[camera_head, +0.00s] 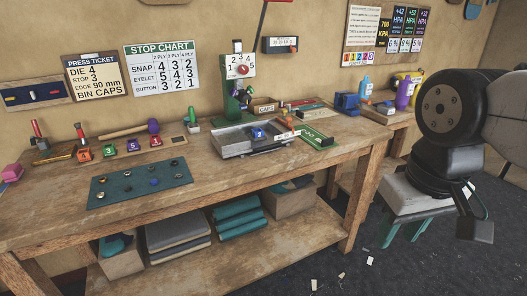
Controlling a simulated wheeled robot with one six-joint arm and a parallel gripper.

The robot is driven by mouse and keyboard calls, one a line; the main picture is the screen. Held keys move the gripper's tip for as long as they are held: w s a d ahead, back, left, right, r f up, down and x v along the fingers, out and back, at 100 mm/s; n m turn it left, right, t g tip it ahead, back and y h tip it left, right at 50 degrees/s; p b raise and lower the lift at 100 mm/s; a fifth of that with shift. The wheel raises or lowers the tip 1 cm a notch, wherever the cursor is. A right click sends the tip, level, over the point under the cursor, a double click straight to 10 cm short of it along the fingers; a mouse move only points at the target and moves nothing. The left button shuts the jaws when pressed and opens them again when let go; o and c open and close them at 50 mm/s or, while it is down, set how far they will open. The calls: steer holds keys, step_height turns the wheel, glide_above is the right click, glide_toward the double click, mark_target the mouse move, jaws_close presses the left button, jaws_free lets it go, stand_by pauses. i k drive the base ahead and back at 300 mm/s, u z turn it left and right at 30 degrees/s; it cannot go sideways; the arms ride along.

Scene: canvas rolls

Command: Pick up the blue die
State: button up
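A small blue block (258,133), which looks like the blue die, sits in the grey metal tray (232,147) under the press on the workbench. Any number on it is too small to read. Several other dice stand in a row at the left of the bench: an orange one (84,153) marked 4, a green one (108,151) marked 3, a purple one (132,146) and a reddish one (156,142). My gripper (472,218) hangs at the right, off the bench and far from the blue block. Its fingers are dark and partly hidden, so its opening is unclear.
A teal mat (139,183) with small round parts lies at the front left. A green board (318,138) lies right of the tray. A stool (405,200) stands below my arm. The bench front is mostly clear.

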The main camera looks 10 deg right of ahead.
mark_target(257, 134)
steer(key=z, duration=1.4)
steer(key=i, duration=1.3)
steer(key=u, duration=1.15)
steer(key=i, duration=1.1)
steer(key=u, duration=0.2)
